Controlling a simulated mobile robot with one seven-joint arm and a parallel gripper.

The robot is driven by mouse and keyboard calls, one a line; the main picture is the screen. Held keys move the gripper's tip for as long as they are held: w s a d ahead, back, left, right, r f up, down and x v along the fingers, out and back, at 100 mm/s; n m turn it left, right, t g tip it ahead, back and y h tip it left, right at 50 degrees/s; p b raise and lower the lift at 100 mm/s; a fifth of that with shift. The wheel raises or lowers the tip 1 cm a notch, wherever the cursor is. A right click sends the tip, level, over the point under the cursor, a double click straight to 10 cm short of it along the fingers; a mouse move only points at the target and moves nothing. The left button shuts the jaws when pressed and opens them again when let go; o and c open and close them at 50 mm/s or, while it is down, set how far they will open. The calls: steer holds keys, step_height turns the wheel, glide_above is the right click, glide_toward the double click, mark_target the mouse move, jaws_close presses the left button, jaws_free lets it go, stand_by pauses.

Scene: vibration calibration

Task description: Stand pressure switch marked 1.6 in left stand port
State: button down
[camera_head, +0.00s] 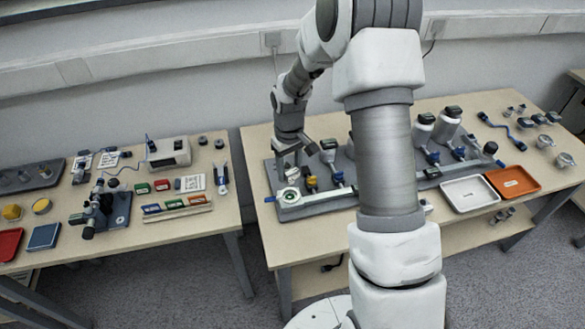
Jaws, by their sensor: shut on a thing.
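My gripper (287,165) points down over the left end of the grey stand (322,204) on the right-hand table. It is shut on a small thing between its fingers. That thing is mostly hidden, so I cannot tell its shape or read a 1.6 mark on it. A round white-and-green piece (289,196) lies on the stand just below the gripper. To its right stand a yellow-topped fitting (311,183) and a white device with a dark cap (328,150) above a blue valve (338,178). My arm hides the middle of the stand.
Two white dark-capped devices (423,128) (448,122) stand farther right. A white tray (468,207) and an orange tray (512,194) lie at the table's front. The left table (190,226) carries a grey box (168,152), blocks and tools. A floor gap separates the tables.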

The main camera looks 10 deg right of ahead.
steer(key=shift+f+b, duration=2.2)
steer(key=shift+f, duration=1.05)
steer(key=shift+f, duration=0.25)
steer(key=shift+c, duration=1)
jaws_free()
